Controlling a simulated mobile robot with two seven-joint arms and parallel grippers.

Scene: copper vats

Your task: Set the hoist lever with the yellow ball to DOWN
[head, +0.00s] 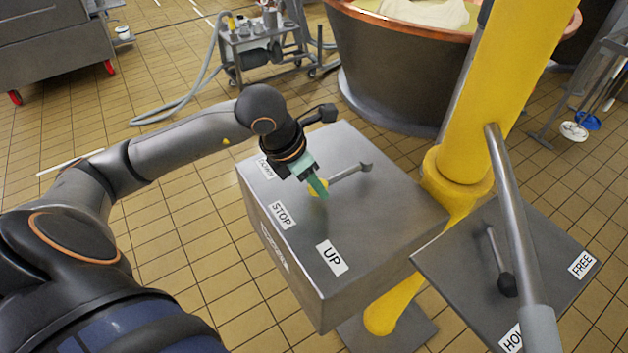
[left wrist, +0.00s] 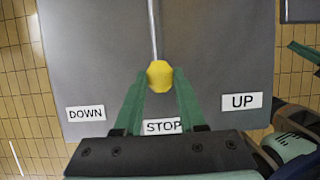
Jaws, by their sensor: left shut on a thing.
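The hoist lever is a thin grey rod (head: 348,174) on top of a grey metal box, with a yellow ball (left wrist: 160,74) on its end. My left gripper (head: 319,189) is shut on the yellow ball, its green fingers on either side of it. In the left wrist view the ball stands in line with the STOP label (left wrist: 162,126), between the DOWN label (left wrist: 85,114) and the UP label (left wrist: 241,101).
A second plate (head: 460,262) with a black-knobbed lever (head: 507,284) and a FREE label (head: 581,265) is at the right. A yellow post (head: 500,85) rises behind the box. A copper-rimmed vat (head: 395,70) and a trolley (head: 262,50) stand farther back.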

